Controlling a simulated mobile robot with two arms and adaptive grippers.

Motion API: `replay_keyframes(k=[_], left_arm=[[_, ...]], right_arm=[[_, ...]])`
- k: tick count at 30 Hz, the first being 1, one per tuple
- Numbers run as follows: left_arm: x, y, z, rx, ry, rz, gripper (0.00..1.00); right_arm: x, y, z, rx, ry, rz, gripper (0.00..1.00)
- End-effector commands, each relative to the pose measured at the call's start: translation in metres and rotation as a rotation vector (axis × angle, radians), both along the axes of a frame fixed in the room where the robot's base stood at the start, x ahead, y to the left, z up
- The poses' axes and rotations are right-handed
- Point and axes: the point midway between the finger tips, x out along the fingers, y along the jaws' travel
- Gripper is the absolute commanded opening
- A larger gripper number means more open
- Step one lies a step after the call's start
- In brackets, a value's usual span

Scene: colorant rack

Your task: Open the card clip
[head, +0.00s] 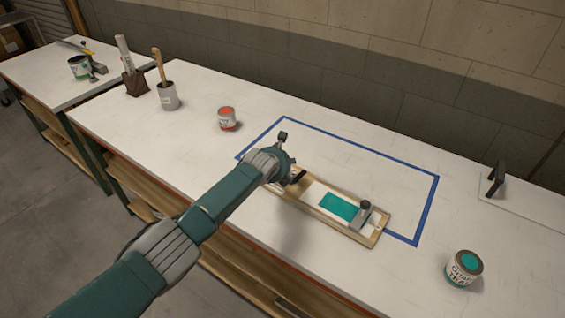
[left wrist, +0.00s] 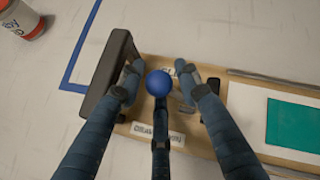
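A wooden board (head: 376,238) lies on the white table; it also shows in the left wrist view (left wrist: 240,150). It carries a white card with a green patch (head: 338,207), also in the left wrist view (left wrist: 293,126). My left gripper (left wrist: 166,92) is over the board's left end, fingers spread on both sides of a blue ball (left wrist: 158,83). I cannot tell whether they touch it. A partly hidden label, seemingly reading CLIP (left wrist: 183,68), lies behind the ball. A dark plate (left wrist: 103,82) stands beside the left finger. The clip is largely hidden. My right gripper is not in view.
A grey block with a dark knob (head: 362,217) sits on the board's right end. Blue tape (head: 435,205) outlines an area around it. A red-topped can (head: 228,118) and a green-topped can (head: 464,268) stand apart. A grey cup (head: 168,97) stands further left.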

Motion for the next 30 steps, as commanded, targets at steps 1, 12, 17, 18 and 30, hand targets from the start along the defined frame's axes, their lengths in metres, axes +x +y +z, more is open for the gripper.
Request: replay_keyframes(k=[1, 12, 17, 18, 30], left_arm=[[0.0, 0.0, 0.0, 0.0, 0.0, 0.0, 0.42], [0.0, 0.001, 0.003, 0.0, -0.004, 0.0, 0.42], [-0.007, 0.004, 0.01, -0.002, -0.004, 0.0, 0.42], [-0.01, 0.005, 0.013, -0.001, -0.005, -0.002, 0.42], [-0.053, 0.017, 0.051, 0.0, -0.005, -0.002, 0.42]], right_arm=[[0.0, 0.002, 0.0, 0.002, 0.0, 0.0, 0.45], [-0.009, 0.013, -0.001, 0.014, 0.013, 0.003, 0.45], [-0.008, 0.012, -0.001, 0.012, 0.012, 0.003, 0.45], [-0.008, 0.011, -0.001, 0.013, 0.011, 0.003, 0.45], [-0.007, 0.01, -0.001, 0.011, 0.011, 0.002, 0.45]])
